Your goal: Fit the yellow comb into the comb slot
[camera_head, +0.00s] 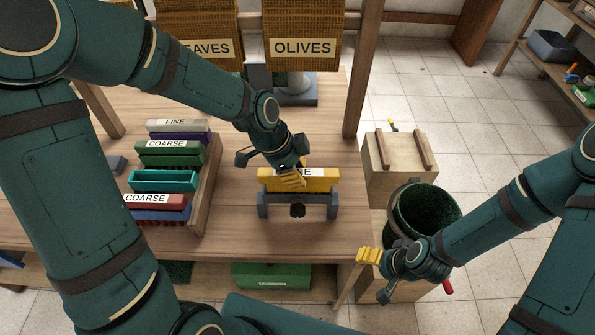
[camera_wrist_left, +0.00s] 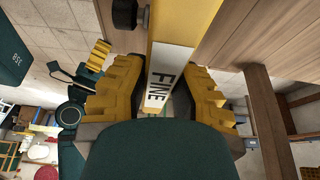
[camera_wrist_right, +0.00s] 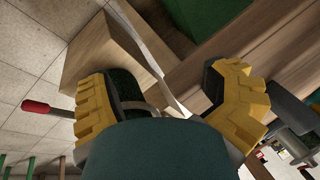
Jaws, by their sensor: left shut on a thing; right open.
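The yellow comb (camera_head: 322,184), labelled FINE, lies level across a grey two-post holder (camera_head: 263,207) with a black knob, which looks like the comb slot. I cannot tell whether the comb is fully seated in it. My left gripper (camera_head: 290,177) reaches down from above and is shut on the comb's middle. In the left wrist view the comb (camera_wrist_left: 187,20) runs between the yellow finger pads, its label visible. My right gripper (camera_head: 377,276) is open and empty, past the table's right edge; it also shows in the right wrist view (camera_wrist_right: 170,100).
A wooden rack (camera_head: 206,190) on the left holds several combs, purple, green, teal, red and blue. Baskets marked OLIVES (camera_head: 302,30) and LEAVES hang behind. A wooden post (camera_head: 362,75) stands at the table's back right. A dark green bucket (camera_head: 440,200) and wooden crate (camera_head: 400,172) stand right.

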